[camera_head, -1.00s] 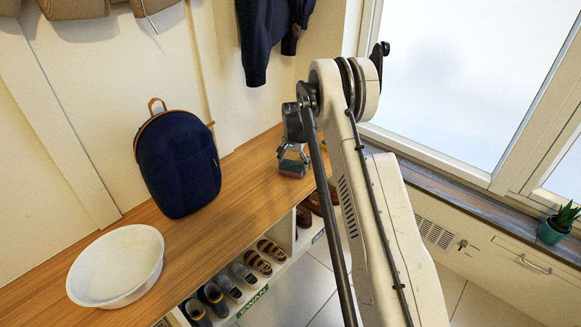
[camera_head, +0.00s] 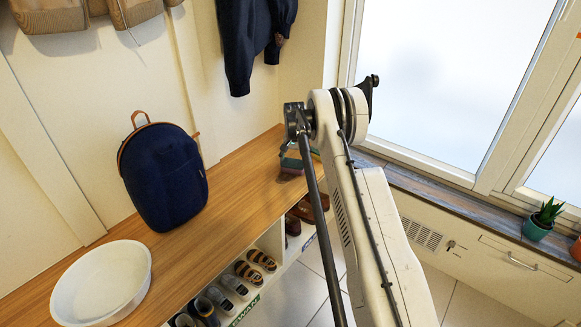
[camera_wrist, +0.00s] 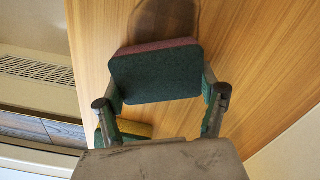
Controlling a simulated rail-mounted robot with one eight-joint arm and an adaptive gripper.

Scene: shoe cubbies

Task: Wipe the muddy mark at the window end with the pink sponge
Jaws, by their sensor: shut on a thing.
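My gripper (camera_wrist: 158,88) is shut on the pink sponge (camera_wrist: 152,49), which shows a dark green pad on the side facing the wrist camera and a pink edge along its top. In the head view my gripper (camera_head: 292,150) holds the sponge (camera_head: 291,165) low at the window end of the wooden bench (camera_head: 215,225). The brown muddy mark (camera_wrist: 167,18) lies on the bench just beyond the sponge's pink edge in the wrist view, partly hidden by it. I cannot tell whether the sponge touches the wood.
A yellow and green sponge (camera_wrist: 137,128) lies close beside my gripper, partly hidden. A navy backpack (camera_head: 165,180) and white basin (camera_head: 102,283) stand farther along the bench. Shoes (camera_head: 248,272) fill cubbies below. A potted plant (camera_head: 539,222) stands on the window sill.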

